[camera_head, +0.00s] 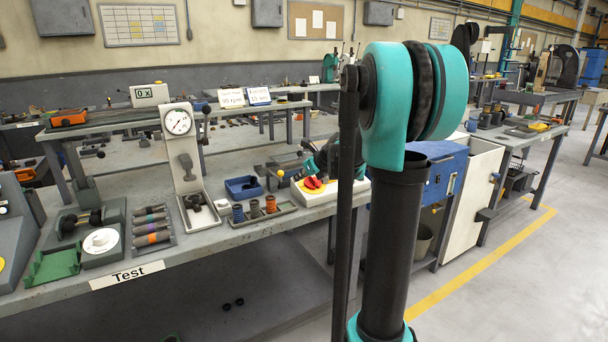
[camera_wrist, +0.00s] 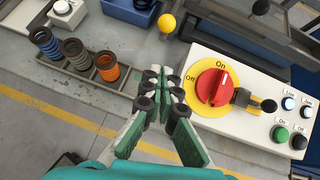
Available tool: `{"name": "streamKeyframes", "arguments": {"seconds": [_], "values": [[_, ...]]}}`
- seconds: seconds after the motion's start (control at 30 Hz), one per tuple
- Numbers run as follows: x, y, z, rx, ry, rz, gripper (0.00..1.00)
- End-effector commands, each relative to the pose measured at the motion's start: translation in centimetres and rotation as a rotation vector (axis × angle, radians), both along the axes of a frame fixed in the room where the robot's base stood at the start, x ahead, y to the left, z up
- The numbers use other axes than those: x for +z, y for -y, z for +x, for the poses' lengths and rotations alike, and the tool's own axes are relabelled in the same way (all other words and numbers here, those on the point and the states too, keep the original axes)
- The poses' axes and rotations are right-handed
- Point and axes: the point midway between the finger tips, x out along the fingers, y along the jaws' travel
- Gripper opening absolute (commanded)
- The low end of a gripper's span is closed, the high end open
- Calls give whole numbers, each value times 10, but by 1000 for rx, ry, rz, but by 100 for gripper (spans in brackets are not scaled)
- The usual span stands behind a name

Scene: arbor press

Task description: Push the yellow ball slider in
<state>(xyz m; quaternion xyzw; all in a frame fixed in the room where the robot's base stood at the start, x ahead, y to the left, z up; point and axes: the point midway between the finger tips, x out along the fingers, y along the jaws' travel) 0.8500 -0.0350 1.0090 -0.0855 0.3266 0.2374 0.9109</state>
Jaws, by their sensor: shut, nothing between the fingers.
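The yellow ball (camera_wrist: 168,22) shows in the wrist view at the top middle, just left of the far end of the white control box. In the head view the yellow ball (camera_head: 280,173) is small, between the blue bin and the control box. The part it is mounted on is hard to make out. My gripper (camera_wrist: 165,78) is shut and empty; in the wrist view its tips point up the picture towards the ball, with a gap between them. In the head view my gripper (camera_head: 306,168) is small and partly hidden behind my arm.
Close right of my gripper is the white control box (camera_wrist: 228,121) with a red rotary switch (camera_wrist: 214,86) and several buttons. A tray (camera_wrist: 121,87) of coil springs lies to the left. A blue bin (camera_head: 243,188) and a dial-gauge press (camera_head: 178,123) stand farther left.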

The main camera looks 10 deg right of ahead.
Motion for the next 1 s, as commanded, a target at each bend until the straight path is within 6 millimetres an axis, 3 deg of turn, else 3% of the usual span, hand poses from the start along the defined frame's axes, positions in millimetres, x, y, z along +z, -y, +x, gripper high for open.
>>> {"name": "streamKeyframes", "arguments": {"seconds": [0.17, 0.4, 1.0], "values": [[-20, -13, 21, 2, 0, 0, 0], [-14, -27, 48, 2, 0, 0, 0], [-13, -33, 61, 1, 0, 1, 0]]}}
